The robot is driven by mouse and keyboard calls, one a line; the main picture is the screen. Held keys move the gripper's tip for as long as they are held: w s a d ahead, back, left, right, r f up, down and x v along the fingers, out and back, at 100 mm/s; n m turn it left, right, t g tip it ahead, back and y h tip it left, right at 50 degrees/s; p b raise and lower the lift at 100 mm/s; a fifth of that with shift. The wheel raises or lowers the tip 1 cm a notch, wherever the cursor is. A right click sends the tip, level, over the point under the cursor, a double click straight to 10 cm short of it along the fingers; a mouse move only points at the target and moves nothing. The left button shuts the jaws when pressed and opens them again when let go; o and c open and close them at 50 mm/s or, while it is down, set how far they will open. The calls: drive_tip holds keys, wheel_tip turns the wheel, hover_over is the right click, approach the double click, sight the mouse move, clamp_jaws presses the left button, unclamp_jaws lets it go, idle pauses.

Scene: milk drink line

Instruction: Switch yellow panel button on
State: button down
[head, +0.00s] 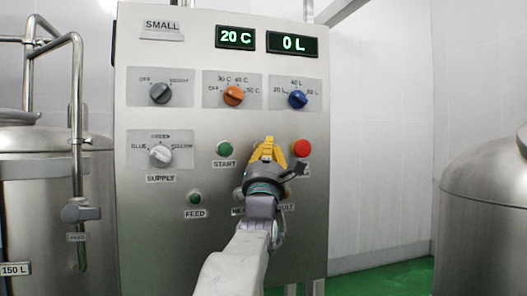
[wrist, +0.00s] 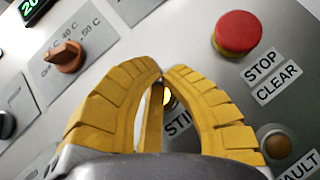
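The steel control panel (head: 310,230) stands in front of me. The yellow button (wrist: 169,100) shows in the wrist view between my fingers, mostly hidden by them, beside a label that begins "STI". In the head view the button is hidden behind my gripper (head: 268,143). My gripper's yellow fingers (wrist: 163,73) bow outward and their tips meet or nearly meet, with nothing held between them. The tips are close to the panel in front of the button; I cannot tell whether they touch it.
The red stop button (head: 301,148) is right of my gripper and the green start button (head: 224,149) is left. A green feed button (head: 195,198) is lower left. Orange (head: 233,96) and blue (head: 297,99) knobs sit above. Steel tanks (head: 490,200) flank the panel.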

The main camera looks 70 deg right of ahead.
drive_tip(key=shift+s+a+f+b, duration=0.15)
drive_tip(key=shift+a+b, duration=0.1)
drive_tip(key=shift+b, duration=0.3)
drive_tip(key=shift+s+a+b, duration=0.3)
drive_tip(key=shift+a+b, duration=0.25)
drive_tip(key=shift+b, duration=0.3)
